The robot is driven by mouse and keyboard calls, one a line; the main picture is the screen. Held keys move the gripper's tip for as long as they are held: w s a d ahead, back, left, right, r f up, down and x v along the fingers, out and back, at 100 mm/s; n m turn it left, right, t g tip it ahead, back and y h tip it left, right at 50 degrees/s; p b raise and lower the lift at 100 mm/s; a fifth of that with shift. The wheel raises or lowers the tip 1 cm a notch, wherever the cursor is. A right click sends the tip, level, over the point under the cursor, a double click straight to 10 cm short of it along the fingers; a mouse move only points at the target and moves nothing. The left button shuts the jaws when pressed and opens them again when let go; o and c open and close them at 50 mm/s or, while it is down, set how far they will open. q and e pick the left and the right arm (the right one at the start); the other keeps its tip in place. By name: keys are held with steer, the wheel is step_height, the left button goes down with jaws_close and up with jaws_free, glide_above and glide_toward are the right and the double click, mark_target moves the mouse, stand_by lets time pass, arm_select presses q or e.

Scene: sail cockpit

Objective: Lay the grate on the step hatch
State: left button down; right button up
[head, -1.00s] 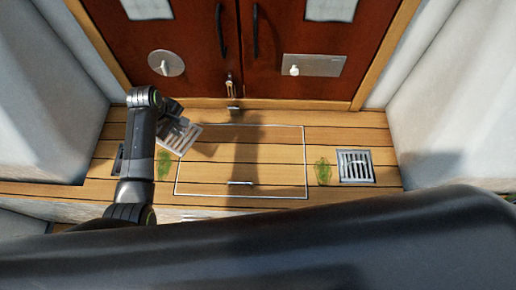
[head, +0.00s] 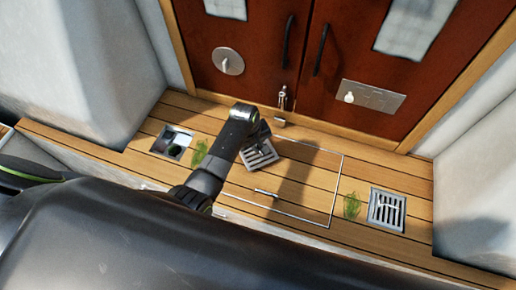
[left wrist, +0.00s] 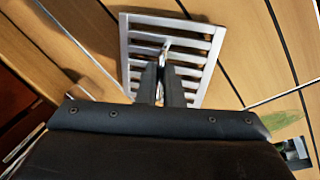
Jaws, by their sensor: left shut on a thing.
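The grate (head: 262,157) is a square metal slotted plate over the left part of the step hatch (head: 318,188). The hatch is a pale-outlined panel in the wooden step, with a small bar handle (head: 266,192) near its front edge. My left gripper (head: 262,140) is shut on the grate. In the left wrist view the fingers (left wrist: 163,68) pinch the middle of the grate (left wrist: 140,55). The grate looks close to the wood; I cannot tell whether it touches. My arm hides part of the hatch's left side. My right gripper is not in view.
An open square drain (head: 173,143) lies left of the hatch. A second grate (head: 386,210) sits in the step on the right. Green weed patches (head: 200,152) (head: 352,206) flank the hatch. Red doors (head: 340,60) stand behind, with white seats on both sides.

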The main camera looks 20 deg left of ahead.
arm_select(q)
steer(key=shift+f, duration=0.8)
steer(key=shift+f, duration=0.15)
steer(key=c, duration=1.6)
jaws_free()
